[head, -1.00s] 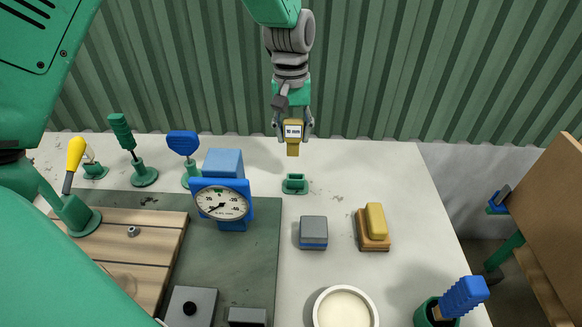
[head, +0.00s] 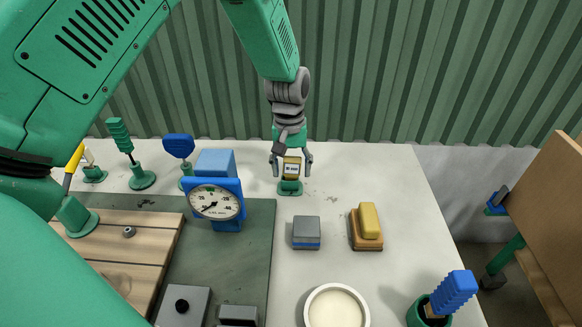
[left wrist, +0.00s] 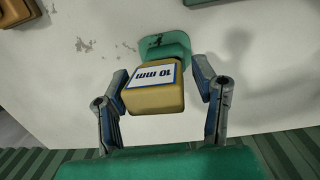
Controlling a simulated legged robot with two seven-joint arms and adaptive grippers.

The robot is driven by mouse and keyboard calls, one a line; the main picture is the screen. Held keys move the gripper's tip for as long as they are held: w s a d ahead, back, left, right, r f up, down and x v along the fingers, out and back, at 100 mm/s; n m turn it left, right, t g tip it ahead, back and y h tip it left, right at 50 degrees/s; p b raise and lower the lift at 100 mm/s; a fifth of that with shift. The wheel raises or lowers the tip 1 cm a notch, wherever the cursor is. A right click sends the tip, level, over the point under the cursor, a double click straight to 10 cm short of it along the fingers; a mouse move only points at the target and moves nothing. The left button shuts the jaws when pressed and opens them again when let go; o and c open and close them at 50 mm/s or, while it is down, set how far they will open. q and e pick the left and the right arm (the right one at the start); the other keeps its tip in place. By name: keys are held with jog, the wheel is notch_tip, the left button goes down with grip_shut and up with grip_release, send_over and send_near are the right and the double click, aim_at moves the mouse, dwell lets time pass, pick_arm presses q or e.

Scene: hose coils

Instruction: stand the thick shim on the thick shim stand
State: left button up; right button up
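The thick shim (head: 291,169) is a mustard-yellow block with a white "10 mm" label, also in the left wrist view (left wrist: 152,98). It stands upright on the small green thick shim stand (head: 290,188) at the back of the table. In the left wrist view the stand (left wrist: 168,47) shows partly behind the shim, so the seating is hidden. My left gripper (head: 291,161) is above the stand with its fingers spread on either side of the shim. A gap shows between the shim and the right-hand finger in the left wrist view. My right gripper is not in view.
A blue dial gauge (head: 215,202) stands left of the stand. A grey-blue block (head: 306,232) and a yellow block on a brown base (head: 367,228) lie in front. A white bowl (head: 336,308) is nearer. Green-based tools line the back left. Bare table lies right of the stand.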

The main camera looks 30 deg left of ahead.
pick_arm(q)
jog(key=shift+d+r, duration=0.1)
jog(key=shift+d, duration=0.1)
jog(key=shift+a+r, duration=0.1)
jog(key=shift+a, duration=0.3)
jog(key=r, duration=0.2)
jog(key=a+r, duration=0.1)
jog(key=shift+w+a+r, duration=0.1)
jog(key=shift+w+r, duration=0.1)
jog(key=shift+r, duration=0.2)
notch_tip(320, 180, up, 8)
jog(key=p, duration=0.1)
jog(key=shift+a+f, duration=0.15)
jog(key=shift+a, duration=0.05)
